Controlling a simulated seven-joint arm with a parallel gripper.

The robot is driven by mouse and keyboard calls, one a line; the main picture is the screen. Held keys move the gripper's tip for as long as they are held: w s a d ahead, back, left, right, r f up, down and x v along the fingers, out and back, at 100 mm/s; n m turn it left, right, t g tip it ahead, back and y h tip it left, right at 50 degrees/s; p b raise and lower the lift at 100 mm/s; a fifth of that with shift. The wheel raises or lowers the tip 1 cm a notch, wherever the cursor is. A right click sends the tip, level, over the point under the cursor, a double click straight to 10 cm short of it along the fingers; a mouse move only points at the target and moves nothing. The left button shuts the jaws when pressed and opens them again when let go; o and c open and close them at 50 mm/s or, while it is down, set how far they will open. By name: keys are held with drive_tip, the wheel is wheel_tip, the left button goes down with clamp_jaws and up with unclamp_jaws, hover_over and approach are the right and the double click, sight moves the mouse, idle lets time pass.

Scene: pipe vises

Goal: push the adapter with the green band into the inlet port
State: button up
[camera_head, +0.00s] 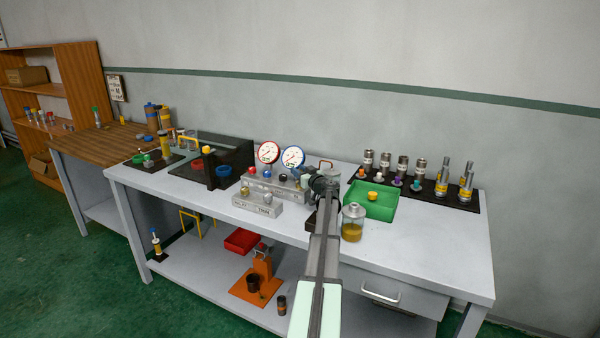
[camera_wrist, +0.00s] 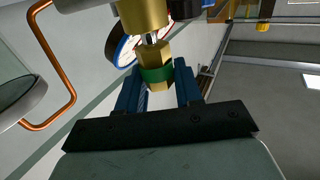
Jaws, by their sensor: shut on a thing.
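The adapter, a brass hex piece with a green band (camera_wrist: 157,75), sits between the blue fingers of my gripper (camera_wrist: 158,71), which is shut on it. A silver stem runs from the adapter to a larger brass fitting (camera_wrist: 144,14) at the top of the wrist view. I cannot tell whether the stem is inside that fitting or just touching it. In the head view my gripper (camera_head: 322,186) is at the right end of the gauge manifold (camera_head: 272,184); my arm hides the adapter and the port there. A label block (camera_head: 257,204) stands in front of the manifold.
Red and blue gauges (camera_head: 268,152) rise behind the manifold. A jar with amber liquid (camera_head: 353,222) stands close right of my arm, with a green tray (camera_head: 374,202) behind it. A copper loop (camera_wrist: 48,62) is left of my gripper. The bench's right front is clear.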

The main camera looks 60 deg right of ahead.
drive_tip(key=shift+a+f, duration=0.25)
drive_tip(key=shift+f, duration=0.6)
idle(0.7)
drive_tip(key=o, duration=1.2)
drive_tip(key=shift+s, duration=0.1)
drive_tip(key=v, duration=0.2)
drive_tip(key=r+v, duration=0.1)
drive_tip(key=v, duration=0.5)
drive_tip(key=shift+s+r, duration=0.1)
drive_tip(key=shift+r, duration=0.05)
